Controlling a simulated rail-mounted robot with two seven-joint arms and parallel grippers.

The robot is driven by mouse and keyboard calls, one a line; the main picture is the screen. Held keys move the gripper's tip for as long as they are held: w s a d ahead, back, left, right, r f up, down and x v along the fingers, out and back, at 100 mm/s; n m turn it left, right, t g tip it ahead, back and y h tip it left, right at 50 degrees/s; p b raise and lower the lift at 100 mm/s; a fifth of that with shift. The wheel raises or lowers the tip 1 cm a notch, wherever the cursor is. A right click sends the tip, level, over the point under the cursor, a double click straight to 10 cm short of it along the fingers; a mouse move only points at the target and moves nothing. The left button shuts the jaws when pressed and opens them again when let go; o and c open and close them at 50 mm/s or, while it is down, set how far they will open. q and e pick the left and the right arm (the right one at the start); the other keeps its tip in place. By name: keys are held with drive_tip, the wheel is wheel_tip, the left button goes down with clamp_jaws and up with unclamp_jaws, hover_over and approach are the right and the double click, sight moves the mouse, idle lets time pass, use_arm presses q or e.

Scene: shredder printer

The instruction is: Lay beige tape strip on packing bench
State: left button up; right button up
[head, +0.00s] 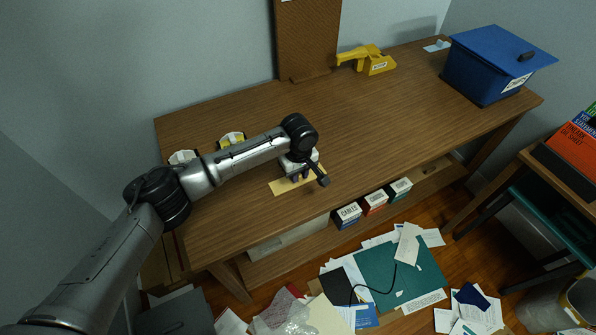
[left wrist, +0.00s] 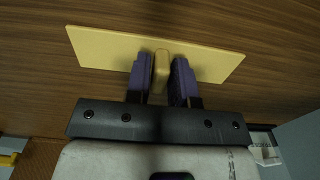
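The beige tape strip (head: 284,187) is at the front of the wooden packing bench (head: 240,107), over or on its top; I cannot tell if there is a gap under it. My left gripper (head: 302,178) is right above it. In the left wrist view the strip (left wrist: 105,48) lies crosswise in front of the fingers. My right gripper is not in view.
A yellow tape dispenser (head: 368,60), an upright brown board (head: 307,40) and a blue lidded box (head: 490,65) stand along the back and right of the bench. Tape rolls (head: 231,139) sit at left. Small boxes (head: 375,201) are on the lower shelf. The bench middle is clear.

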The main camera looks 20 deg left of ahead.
use_arm(q)
drive_tip(key=shift+o, duration=1.4)
drive_tip(key=shift+r, duration=0.2)
wheel_tip(320, 180, up, 10)
drive_tip(key=p, duration=0.4)
drive_tip(key=shift+r+p, duration=0.55)
drive_tip(key=shift+r, duration=0.4)
drive_tip(key=shift+s+d, duration=0.1)
